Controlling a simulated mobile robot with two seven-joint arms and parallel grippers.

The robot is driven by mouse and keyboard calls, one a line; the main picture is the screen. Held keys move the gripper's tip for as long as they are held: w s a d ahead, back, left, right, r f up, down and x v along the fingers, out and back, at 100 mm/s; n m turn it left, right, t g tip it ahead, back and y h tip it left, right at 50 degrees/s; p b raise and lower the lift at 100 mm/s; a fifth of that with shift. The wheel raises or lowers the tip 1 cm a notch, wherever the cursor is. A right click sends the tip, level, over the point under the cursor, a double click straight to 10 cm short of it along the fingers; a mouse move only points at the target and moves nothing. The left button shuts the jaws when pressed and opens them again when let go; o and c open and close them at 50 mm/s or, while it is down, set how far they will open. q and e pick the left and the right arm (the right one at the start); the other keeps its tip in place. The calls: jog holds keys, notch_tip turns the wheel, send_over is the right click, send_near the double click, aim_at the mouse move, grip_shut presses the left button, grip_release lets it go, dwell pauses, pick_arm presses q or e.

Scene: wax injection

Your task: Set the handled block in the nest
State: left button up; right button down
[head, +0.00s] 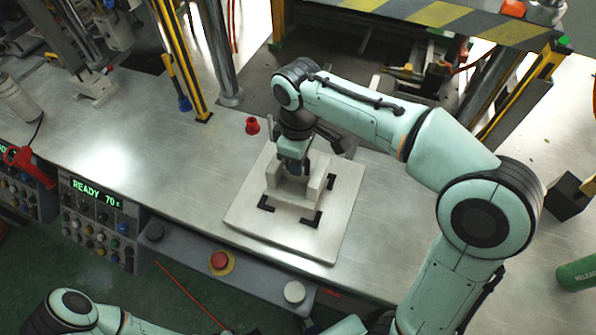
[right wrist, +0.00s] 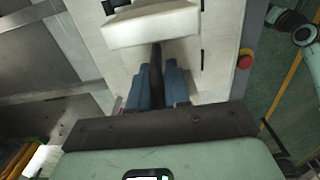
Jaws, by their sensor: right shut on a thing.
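The pale handled block (head: 311,191) is under my right gripper (head: 293,172) in the head view. It also shows in the right wrist view (right wrist: 150,28). My right gripper's blue fingers (right wrist: 157,88) are shut on its dark upright handle. The nest is marked by black corner brackets (head: 311,219) on a pale square plate (head: 255,222). The block is over the bracketed area, close to the plate and roughly upright. I cannot tell whether it touches the plate. The gripper hides the block's far side. My left arm enters at the lower left; its gripper is out of view.
A small red piece (head: 252,126) stands on the metal table behind the plate. A control panel (head: 98,222) reading READY is at the left. A red button (head: 219,261) sits on the front ledge. A yellow-and-black striped frame (head: 430,14) stands behind. Table left of the plate is clear.

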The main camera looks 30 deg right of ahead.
jog(key=shift+f+b, duration=0.35)
jog(key=shift+f, duration=1.65)
jog(key=shift+f, duration=0.15)
jog(key=c, duration=1.1)
grip_release()
jog(key=shift+f, duration=0.1)
notch_tip(320, 180, up, 12)
jog(key=p, duration=0.2)
jog(key=shift+r+p, duration=0.2)
jog(key=shift+p, duration=0.1)
